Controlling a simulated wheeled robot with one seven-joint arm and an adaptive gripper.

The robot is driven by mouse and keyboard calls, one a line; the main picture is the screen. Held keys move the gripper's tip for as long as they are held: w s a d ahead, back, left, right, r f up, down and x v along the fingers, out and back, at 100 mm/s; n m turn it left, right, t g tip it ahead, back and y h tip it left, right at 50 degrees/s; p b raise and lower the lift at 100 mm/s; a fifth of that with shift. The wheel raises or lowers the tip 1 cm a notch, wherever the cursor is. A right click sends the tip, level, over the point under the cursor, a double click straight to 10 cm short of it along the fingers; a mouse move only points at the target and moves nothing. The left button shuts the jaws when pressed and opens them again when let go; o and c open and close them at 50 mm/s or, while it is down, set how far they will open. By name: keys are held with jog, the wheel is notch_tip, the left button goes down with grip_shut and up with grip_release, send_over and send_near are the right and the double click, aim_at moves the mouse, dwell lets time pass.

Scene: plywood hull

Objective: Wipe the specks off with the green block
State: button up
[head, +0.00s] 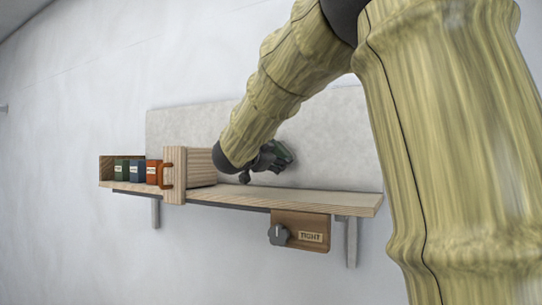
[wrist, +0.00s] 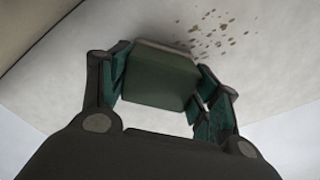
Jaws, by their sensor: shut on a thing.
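My gripper (head: 270,158) is above the right part of the shelf, close to the grey wall panel. In the wrist view my gripper (wrist: 160,85) is shut on the green block (wrist: 158,78), which sits between its two fingers. The block's far edge is close to the pale panel surface; I cannot tell whether it touches. Brown specks (wrist: 215,37) are scattered on that surface, just beyond and to the right of the block. In the head view the specks do not show, and the block is mostly hidden by the gripper.
The wooden shelf (head: 310,200) carries an open box with green, blue and orange labelled containers (head: 137,170) at left and a wooden block with an orange handle (head: 175,178). A plate with a grey knob (head: 279,235) hangs below. The shelf's right end is clear.

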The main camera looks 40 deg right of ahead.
jog(key=shift+s+d, duration=0.25)
jog(key=shift+s, duration=0.3)
jog(key=shift+s+d, duration=0.2)
jog(key=shift+s, duration=0.35)
jog(key=shift+w+a, duration=0.35)
jog(key=shift+w, duration=0.5)
jog(key=shift+w+a, duration=0.3)
jog(key=shift+w, duration=0.55)
jog(key=shift+w, duration=0.15)
jog(key=w+a, duration=0.4)
jog(key=w, duration=0.5)
jog(key=shift+w+a, duration=0.15)
jog(key=shift+w, duration=0.2)
jog(key=shift+s, duration=0.1)
jog(key=shift+s+d+b, duration=0.45)
jog(key=shift+s+d, duration=0.25)
jog(key=shift+s, duration=0.95)
jog(key=shift+s+d+b, duration=0.4)
jog(key=shift+s+d, duration=0.3)
jog(key=shift+s, duration=0.95)
jog(key=shift+s+d+b, duration=0.45)
jog(key=shift+s+d, duration=0.25)
jog(key=shift+s, duration=0.95)
